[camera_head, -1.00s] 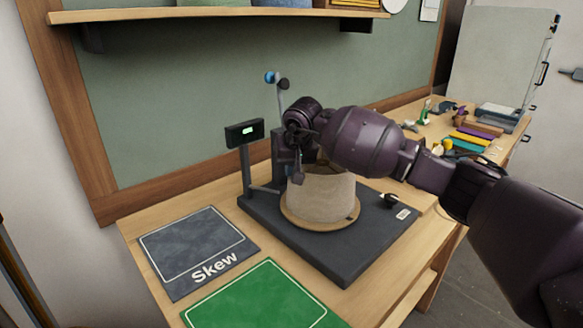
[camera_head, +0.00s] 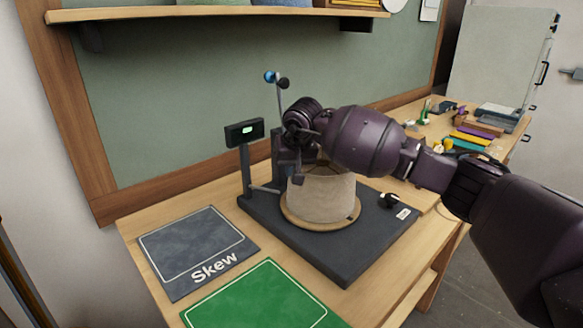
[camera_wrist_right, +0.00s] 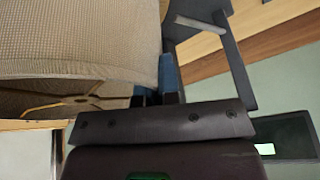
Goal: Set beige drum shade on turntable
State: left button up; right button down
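The beige drum shade (camera_head: 322,194) stands upright on the round wooden turntable disc (camera_head: 338,226), which sits on a dark base. My right gripper (camera_head: 292,172) is at the shade's upper left rim, pointing down. In the right wrist view the shade (camera_wrist_right: 80,40) fills the upper left, with its open end and thin wire frame showing. There the right fingers (camera_wrist_right: 158,88) sit close together with blue pads, the shade's edge between them; one finger is partly hidden by the shade. My left gripper is in neither view.
A small display (camera_head: 244,132) on a post stands at the back left of the dark base (camera_head: 345,262). A black knob (camera_head: 389,200) is on the base's right. The grey "Skew" mat (camera_head: 195,250) and green mat (camera_head: 262,298) are empty. Tools and coloured blocks lie at the right.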

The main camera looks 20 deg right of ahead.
jog(key=shift+f, duration=0.1)
jog(key=c, duration=0.8)
grip_release()
jog(key=shift+r+p, duration=0.95)
jog(key=shift+r, duration=3.05)
